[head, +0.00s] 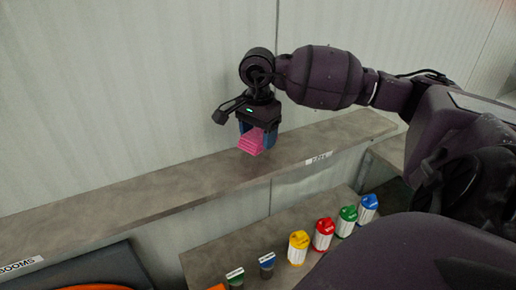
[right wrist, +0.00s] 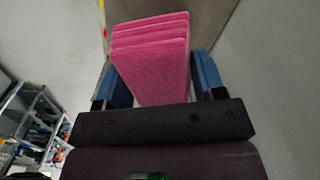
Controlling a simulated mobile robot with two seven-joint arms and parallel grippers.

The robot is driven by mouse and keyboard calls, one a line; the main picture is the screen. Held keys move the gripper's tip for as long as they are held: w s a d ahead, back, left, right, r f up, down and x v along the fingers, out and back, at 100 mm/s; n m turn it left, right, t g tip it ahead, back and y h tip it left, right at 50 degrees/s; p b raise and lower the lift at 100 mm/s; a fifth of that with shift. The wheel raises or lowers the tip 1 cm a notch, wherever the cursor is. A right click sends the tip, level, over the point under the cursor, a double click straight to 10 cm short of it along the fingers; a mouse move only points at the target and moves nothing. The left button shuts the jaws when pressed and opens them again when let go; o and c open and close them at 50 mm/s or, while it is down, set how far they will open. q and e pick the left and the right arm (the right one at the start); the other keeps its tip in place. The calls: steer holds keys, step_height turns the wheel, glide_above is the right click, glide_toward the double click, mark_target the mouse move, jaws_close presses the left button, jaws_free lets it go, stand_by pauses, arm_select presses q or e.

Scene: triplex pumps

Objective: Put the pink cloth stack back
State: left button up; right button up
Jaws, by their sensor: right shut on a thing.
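The pink cloth stack (head: 251,142) is a small block of several folded layers. My right gripper (head: 258,136) is shut on it and holds it at the wall shelf (head: 190,174), left of the shelf's white label. In the right wrist view the pink cloth stack (right wrist: 152,60) sits between the two blue fingers (right wrist: 158,82), its layered edge pointing away from the palm. I cannot tell whether the stack touches the shelf or hangs just above it. My left gripper is not in view.
The upper shelf is otherwise bare; its front edge bears a white label (head: 319,158). A lower shelf (head: 215,257) holds yellow (head: 299,247), red (head: 323,234), green (head: 346,220) and blue (head: 367,209) lidded containers. A pale ribbed wall (head: 110,80) stands behind.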

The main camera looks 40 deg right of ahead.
mark_target(258, 158)
steer(key=shift+f, duration=2.1)
steer(key=shift+f, duration=0.2)
steer(key=o, duration=0.9)
steer(key=shift+r, duration=0.25)
step_height(258, 158, up, 12)
steer(key=shift+f, duration=0.1)
steer(key=shift+s, duration=0.1)
